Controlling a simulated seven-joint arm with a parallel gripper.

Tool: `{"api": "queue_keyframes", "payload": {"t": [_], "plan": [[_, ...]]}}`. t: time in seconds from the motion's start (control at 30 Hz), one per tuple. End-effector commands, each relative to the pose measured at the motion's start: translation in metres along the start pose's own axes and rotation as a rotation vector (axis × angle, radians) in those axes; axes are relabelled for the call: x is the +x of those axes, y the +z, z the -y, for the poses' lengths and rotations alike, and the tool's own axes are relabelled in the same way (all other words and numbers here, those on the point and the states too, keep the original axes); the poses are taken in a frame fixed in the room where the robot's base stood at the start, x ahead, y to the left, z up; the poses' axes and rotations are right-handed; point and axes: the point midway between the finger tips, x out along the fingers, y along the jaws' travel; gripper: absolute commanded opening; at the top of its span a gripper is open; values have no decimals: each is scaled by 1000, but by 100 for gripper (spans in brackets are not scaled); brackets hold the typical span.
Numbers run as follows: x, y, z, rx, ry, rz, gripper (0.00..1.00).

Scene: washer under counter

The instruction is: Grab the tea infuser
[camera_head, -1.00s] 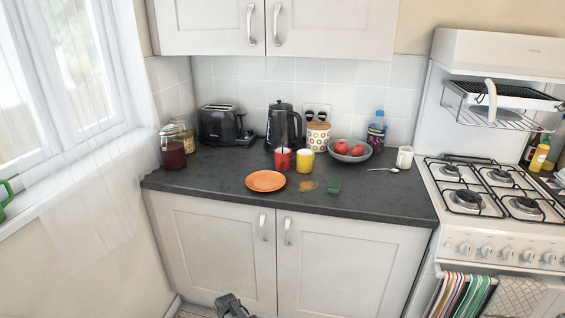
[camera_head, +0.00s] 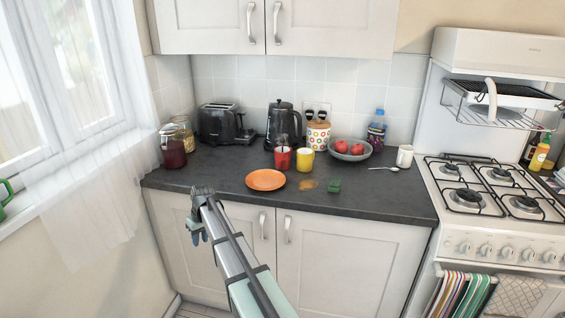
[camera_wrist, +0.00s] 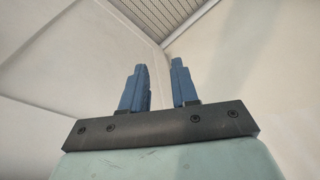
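No tea infuser shows clearly. A thin dark piece stands up out of the red mug (camera_head: 282,159) on the counter; it may be the infuser's handle, but it is too small to tell. A yellow mug (camera_head: 305,160) stands just right of the red mug. My gripper (camera_wrist: 158,72) shows two blue fingers apart with nothing between them. In the head view my gripper (camera_head: 196,230) is in front of the left cabinet door, below the counter's front edge, well apart from the mugs.
An orange plate (camera_head: 266,180), a brown spill (camera_head: 308,185) and a green sponge-like block (camera_head: 334,186) lie in front of the mugs. A black kettle (camera_head: 281,122) and a patterned canister (camera_head: 318,134) stand behind. A fruit bowl (camera_head: 350,152) is to the right. The counter's front left (camera_head: 185,184) is clear.

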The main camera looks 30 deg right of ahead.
Motion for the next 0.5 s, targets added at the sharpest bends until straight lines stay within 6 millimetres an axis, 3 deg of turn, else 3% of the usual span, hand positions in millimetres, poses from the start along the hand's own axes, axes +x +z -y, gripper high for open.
{"api": "queue_keyframes", "payload": {"t": [0.03,0.2,0.5], "plan": [[-20,-18,-3,-9,3,-24,29],[-85,-60,-7,-42,9,-91,29],[-203,-115,-31,-73,34,-199,29]]}}
